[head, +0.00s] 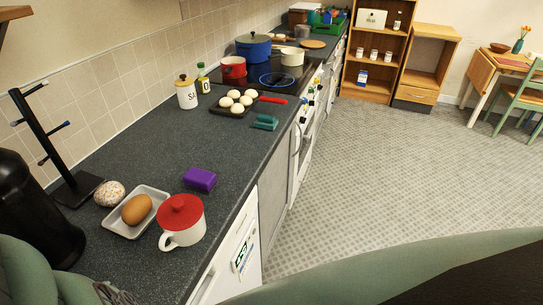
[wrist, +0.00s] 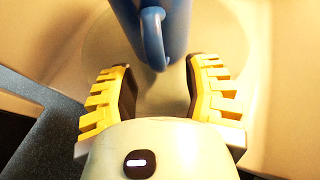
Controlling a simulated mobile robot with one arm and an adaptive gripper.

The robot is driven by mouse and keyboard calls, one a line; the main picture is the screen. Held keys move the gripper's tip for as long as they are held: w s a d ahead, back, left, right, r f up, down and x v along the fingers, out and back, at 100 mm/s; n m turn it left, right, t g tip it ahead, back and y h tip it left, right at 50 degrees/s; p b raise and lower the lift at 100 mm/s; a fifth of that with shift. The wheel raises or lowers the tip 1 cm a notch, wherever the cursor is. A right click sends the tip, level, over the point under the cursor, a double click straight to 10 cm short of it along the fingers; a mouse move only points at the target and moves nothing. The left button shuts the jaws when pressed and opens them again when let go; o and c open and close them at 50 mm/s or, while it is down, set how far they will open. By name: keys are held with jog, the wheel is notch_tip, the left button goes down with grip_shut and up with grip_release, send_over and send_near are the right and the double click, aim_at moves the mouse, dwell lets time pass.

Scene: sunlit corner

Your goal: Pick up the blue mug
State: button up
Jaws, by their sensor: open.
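In the wrist view, the blue mug (wrist: 128,22) shows at the top edge, cut off by the frame. Its looped handle (wrist: 155,42) faces my gripper. My gripper (wrist: 160,74) has its two yellow fingers spread wide, with nothing held between them. The lower end of the handle lies between the fingertips, apart from both. The mug is over a pale rounded surface (wrist: 222,45), and I cannot tell what that surface is. I do not make out the blue mug or my gripper in the head view.
Open floor (head: 380,170) lies to the right.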

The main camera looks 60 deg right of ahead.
jog(key=shift+x, duration=0.9)
jog(key=shift+w, duration=0.1)
jog(key=shift+o, duration=0.4)
grip_shut()
